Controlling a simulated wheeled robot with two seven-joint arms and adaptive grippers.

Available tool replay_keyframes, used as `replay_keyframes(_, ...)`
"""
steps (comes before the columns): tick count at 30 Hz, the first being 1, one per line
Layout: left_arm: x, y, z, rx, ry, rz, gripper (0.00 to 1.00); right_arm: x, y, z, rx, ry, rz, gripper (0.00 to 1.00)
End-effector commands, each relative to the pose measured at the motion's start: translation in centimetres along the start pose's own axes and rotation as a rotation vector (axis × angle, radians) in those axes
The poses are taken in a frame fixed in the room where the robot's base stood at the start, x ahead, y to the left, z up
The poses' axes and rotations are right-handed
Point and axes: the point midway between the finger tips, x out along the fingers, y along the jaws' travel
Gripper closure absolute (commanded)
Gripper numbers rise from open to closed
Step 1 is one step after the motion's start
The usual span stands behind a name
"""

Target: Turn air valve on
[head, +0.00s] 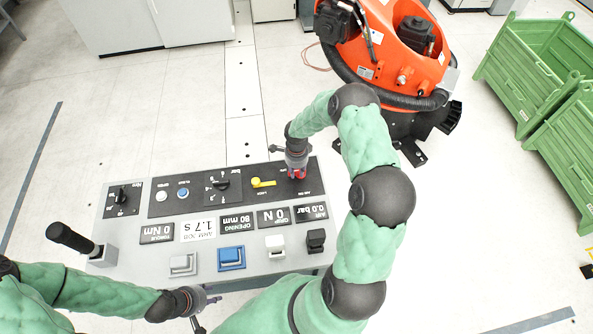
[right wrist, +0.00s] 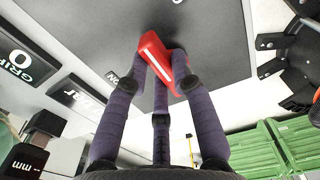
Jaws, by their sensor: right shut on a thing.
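The air valve is a red handle (head: 297,174) at the right end of the dark strip on the control panel. My right gripper (head: 297,168) is over it, pointing down, and hides most of it. In the right wrist view the red handle (right wrist: 152,58) lies between the purple fingers of my right gripper (right wrist: 160,75), which are shut on it. The handle has a white line along it. The air display (head: 311,212) reads 0.0 bar. My left gripper (head: 205,304) is near the panel's front edge, apart from the panel's controls; its fingers are too small to judge.
The grey panel (head: 125,262) also bears a yellow lever (head: 263,183), a black dial (head: 221,184), a blue switch (head: 231,257) and a black-handled lever (head: 72,238). An orange robot (head: 385,50) stands behind right. Green crates (head: 540,65) stand far right.

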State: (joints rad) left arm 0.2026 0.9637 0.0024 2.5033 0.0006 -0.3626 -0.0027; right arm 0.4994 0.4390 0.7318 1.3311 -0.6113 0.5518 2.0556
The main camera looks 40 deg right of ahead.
Motion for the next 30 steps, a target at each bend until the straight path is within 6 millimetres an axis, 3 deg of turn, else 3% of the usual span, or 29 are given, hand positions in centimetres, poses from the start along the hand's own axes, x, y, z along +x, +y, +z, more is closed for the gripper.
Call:
replay_keyframes(8, 1.2, -0.5, -0.1, 0.000, 0.000, 0.000, 0.60, 0.2, 0.2, -0.1, -0.154, 0.000, -0.002, 1.00)
replay_keyframes(30, 4.0, -1.4, -0.1, 0.000, 0.000, 0.000, 0.60, 0.1, 1.1, -1.0, -0.846, 0.000, -0.001, 1.00)
